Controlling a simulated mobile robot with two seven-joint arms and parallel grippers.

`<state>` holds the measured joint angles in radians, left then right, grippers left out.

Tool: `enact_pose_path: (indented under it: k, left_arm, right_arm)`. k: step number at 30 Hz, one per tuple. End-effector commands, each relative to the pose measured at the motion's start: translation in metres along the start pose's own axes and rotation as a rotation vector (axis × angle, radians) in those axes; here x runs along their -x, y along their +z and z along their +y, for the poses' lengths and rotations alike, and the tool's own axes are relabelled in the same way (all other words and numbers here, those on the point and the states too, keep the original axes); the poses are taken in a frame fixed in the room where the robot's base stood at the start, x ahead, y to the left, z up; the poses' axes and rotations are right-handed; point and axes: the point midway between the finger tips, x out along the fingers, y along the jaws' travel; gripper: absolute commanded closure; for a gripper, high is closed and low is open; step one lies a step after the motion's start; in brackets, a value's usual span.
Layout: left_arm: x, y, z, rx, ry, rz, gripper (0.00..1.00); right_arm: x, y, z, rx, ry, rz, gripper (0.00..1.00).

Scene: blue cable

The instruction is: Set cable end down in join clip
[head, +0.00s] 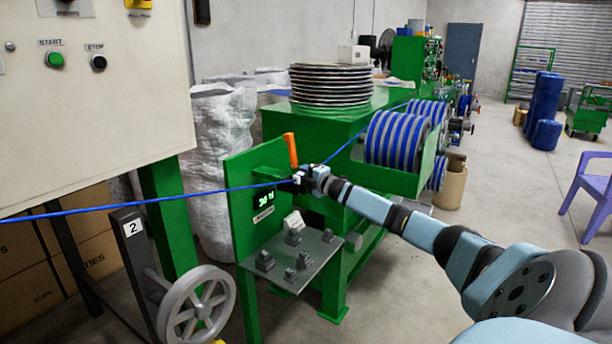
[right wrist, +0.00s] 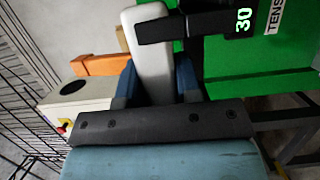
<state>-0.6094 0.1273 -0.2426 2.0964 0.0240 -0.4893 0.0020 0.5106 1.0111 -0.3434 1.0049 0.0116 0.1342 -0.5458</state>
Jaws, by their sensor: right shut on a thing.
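The blue cable (head: 150,200) runs taut from the left edge to the green panel (head: 245,205), and shows again behind my gripper, rising toward the blue-striped reels (head: 395,135). My right gripper (head: 301,180) is at the panel, beside the upright orange handle (head: 291,150). In the right wrist view its blue fingers (right wrist: 156,85) are shut on a pale grey piece (right wrist: 148,45). The cable is not clear there, and I cannot tell whether its end is in the grip. Several small dark clips (head: 303,262) and a pale block (head: 293,222) sit on the grey shelf (head: 325,250); I cannot tell which is the join clip.
A black bar (right wrist: 195,25) and the lit "30" display (right wrist: 243,20) are close to the held piece. A handwheel (head: 197,310) and a post marked 2 (head: 135,250) stand left of the shelf. Open floor (head: 500,205) lies to the right.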

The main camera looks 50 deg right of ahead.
Motion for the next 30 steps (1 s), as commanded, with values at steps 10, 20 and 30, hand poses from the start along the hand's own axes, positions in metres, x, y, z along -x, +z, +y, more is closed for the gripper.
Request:
enact_pose_path:
  k: [10, 20, 30]
  left_arm:
    - [-0.0014, 0.0013, 0.0004, 0.002, 0.0, 0.001, 0.57]
    - [-0.0027, 0.0032, 0.0003, 0.002, 0.0, 0.001, 0.57]
    - [-0.0027, 0.0031, 0.0002, 0.002, 0.0, 0.002, 0.57]
  right_arm:
    - [0.0, 0.0, -0.0034, 0.0, 0.0, 0.0, 0.89]
    - [0.0, -0.0001, -0.0073, 0.0, 0.0, 0.0, 0.89]
    - [0.0, -0.0001, -0.008, 0.0, 0.0, 0.0, 0.39]
